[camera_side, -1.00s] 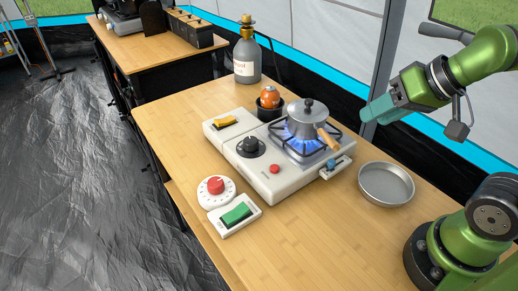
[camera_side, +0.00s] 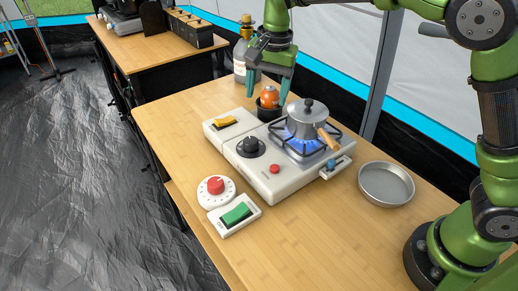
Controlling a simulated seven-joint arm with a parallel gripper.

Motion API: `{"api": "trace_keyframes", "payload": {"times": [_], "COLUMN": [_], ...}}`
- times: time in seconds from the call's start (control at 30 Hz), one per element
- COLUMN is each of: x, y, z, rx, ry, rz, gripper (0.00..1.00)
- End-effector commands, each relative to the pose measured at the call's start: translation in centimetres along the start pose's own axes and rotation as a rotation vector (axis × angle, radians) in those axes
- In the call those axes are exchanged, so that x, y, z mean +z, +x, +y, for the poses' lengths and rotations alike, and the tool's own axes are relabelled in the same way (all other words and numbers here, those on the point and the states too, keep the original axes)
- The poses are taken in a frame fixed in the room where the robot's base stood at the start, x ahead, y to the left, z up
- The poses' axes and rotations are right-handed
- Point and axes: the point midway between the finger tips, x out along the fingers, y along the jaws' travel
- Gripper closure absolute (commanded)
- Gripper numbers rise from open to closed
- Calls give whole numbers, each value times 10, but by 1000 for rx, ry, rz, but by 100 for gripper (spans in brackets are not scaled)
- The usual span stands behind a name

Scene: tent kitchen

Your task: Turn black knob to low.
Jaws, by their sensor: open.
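The black knob (camera_side: 251,146) sits on the top left part of the white camp stove (camera_side: 262,178), on a dark round dial. Its pointer setting is too small to read. A blue flame (camera_side: 307,139) burns under the grey pot (camera_side: 308,117) on the burner. My gripper (camera_side: 265,95) is open, pointing down with its teal fingers on either side of the orange round object (camera_side: 269,96) in a dark cup. It is behind the knob and above it, apart from the knob. I cannot tell whether the fingers touch the orange object.
A red button (camera_side: 275,169) is on the stove front and a blue-tipped lever (camera_side: 331,165) at its right. A yellow switch (camera_side: 225,121), a red dial (camera_side: 215,186) and a green switch (camera_side: 236,214) lie to the left. A metal pan (camera_side: 386,183) is at right. The front of the table is clear.

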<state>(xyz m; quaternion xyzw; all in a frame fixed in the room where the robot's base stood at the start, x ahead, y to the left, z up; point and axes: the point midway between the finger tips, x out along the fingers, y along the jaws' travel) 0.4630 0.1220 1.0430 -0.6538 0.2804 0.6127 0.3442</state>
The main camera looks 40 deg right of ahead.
Motion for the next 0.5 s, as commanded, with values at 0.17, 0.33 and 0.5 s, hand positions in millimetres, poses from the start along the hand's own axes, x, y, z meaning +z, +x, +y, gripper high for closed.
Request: {"api": "trace_keyframes", "payload": {"times": [0.17,0.33,0.5], "x": [-4,2,2], "y": [-6,-18,-2], "z": [-33,-31,-30], "rx": [44,55,57], "ry": [254,410,418], "rz": [43,23,21], "gripper": [32,32,32]}}
